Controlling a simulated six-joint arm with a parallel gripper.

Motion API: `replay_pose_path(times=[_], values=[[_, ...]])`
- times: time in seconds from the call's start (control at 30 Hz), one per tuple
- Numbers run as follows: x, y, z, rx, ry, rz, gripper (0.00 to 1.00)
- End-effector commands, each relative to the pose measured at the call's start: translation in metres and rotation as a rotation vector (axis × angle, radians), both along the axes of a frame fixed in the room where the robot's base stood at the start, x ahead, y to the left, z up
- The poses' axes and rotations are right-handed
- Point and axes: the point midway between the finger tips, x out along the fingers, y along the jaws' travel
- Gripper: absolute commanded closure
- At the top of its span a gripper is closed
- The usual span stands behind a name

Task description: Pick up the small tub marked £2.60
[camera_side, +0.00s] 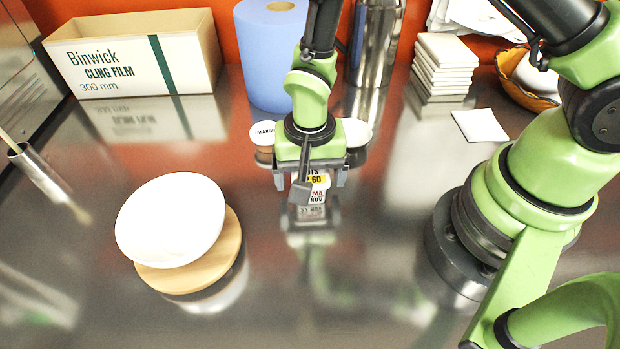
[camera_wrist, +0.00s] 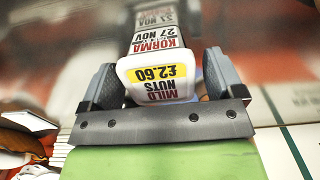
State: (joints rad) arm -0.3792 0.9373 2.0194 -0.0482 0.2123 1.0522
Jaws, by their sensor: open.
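The small tub marked £2.60 (camera_side: 318,186) stands on the steel counter below my gripper in the side view. Its label carries a yellow price patch and the words MILD, NUTS, KORMA and 27 NOV, and it shows upside down in the wrist view (camera_wrist: 160,72). My gripper (camera_side: 315,188) is open, with one finger on each side of the tub. In the wrist view the fingers (camera_wrist: 160,85) stand to the left and right of the tub, with a small gap visible at the right. The gripper hides part of the tub in the side view.
A lidded tub (camera_side: 263,133) and another white lid (camera_side: 356,131) sit just behind my gripper. A blue paper roll (camera_side: 265,60) and a steel canister (camera_side: 377,45) stand behind them. A white bowl (camera_side: 170,221) tilts on a wooden board (camera_side: 225,262) at left.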

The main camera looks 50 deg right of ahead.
Motion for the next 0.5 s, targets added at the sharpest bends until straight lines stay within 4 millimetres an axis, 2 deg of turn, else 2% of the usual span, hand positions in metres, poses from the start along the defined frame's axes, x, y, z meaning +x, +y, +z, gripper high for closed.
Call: replay_pose_path(times=[0.03,0.23,0.5], values=[[0.0,0.0,0.0002,0.0,0.0,0.0,0.15],[-0.0001,-0.0001,0.0004,0.0,0.0,0.0,0.61],[0.0001,0.0,0.0014,0.0,0.0,0.0,0.62]])
